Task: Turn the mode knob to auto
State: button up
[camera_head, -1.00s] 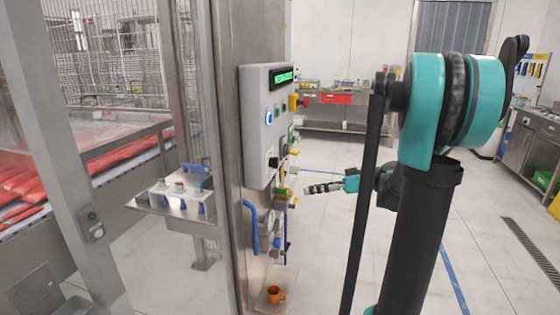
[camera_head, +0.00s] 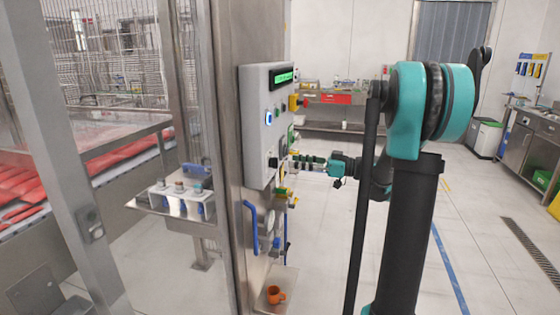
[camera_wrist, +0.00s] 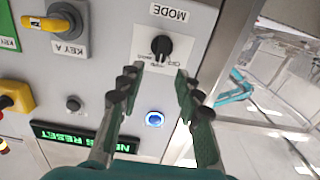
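The mode knob (camera_wrist: 161,46) is a small black knob on the grey control panel (camera_wrist: 100,75), beside a label reading MODE, upside down in the wrist view. Its surrounding position labels are too small to read, and I cannot tell which one it points to. My gripper (camera_wrist: 158,74) is open and empty, with its two fingers on either side of the line to the knob. The fingertips appear just short of the knob. In the head view my gripper (camera_head: 291,160) is close to the panel's face (camera_head: 254,110), at the height of its lower part.
A blue-lit button (camera_wrist: 154,119) and a green display (camera_wrist: 85,138) reading RESET in part are near the fingers. A yellow key handle (camera_wrist: 48,23) marked KEY A and a red-and-yellow button (camera_wrist: 10,98) are farther left. A blue handle (camera_head: 251,227) is below the panel.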

aim_at(274, 163)
jog(key=x, duration=0.6)
jog(key=shift+a, duration=0.35)
jog(key=shift+c, duration=0.4)
grip_shut()
jog(key=shift+w, duration=0.1)
jog(key=shift+m, duration=0.3)
jog(key=shift+w+d+f+m, duration=0.1)
jog(key=shift+w+m, duration=0.05)
jog(key=shift+m, duration=1.2)
jog(key=shift+w+d+f+m, duration=0.1)
jog(key=shift+w+m, duration=0.1)
jog(key=shift+m, duration=1.2)
jog(key=shift+w+m, duration=0.15)
jog(key=shift+m, duration=1.2)
